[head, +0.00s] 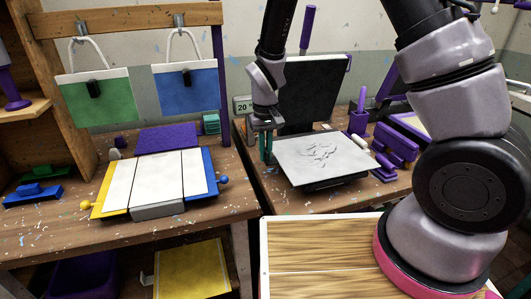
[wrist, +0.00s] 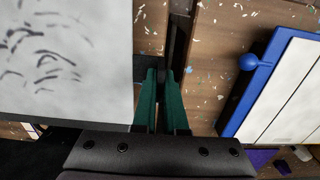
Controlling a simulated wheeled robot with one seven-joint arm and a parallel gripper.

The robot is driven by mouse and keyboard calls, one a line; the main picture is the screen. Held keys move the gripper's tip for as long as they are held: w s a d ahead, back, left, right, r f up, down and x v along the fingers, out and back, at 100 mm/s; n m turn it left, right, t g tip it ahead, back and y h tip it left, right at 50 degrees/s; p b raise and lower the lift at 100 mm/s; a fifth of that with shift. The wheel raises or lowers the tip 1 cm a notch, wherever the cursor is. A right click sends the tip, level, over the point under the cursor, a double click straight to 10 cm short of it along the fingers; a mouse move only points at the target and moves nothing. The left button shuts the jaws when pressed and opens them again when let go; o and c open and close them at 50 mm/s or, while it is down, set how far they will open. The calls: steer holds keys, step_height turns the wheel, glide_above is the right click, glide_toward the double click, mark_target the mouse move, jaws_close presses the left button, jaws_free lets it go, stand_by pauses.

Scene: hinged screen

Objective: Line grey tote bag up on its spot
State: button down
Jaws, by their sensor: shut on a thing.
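The grey tote bag (head: 322,158) shows as a flat pale grey panel with dark wrinkle-like marks, over a dark slab on the right table. It fills the upper left of the wrist view (wrist: 65,60). My gripper (head: 266,156) points down at the bag's left edge in the head view. In the wrist view, the green fingers of my gripper (wrist: 162,78) are close together just beside the bag's edge, with something dark between them. The exact gripped part is mostly hidden. I cannot tell any spot outline under the bag.
A hinged dark panel (head: 316,92) stands upright behind the bag. Purple blocks (head: 395,145) lie right of it. Green (head: 112,104) and blue (head: 205,95) bags hang at the left. A white board with blue and yellow edges (head: 157,180) sits on the left table.

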steer(key=shift+r, duration=2.5)
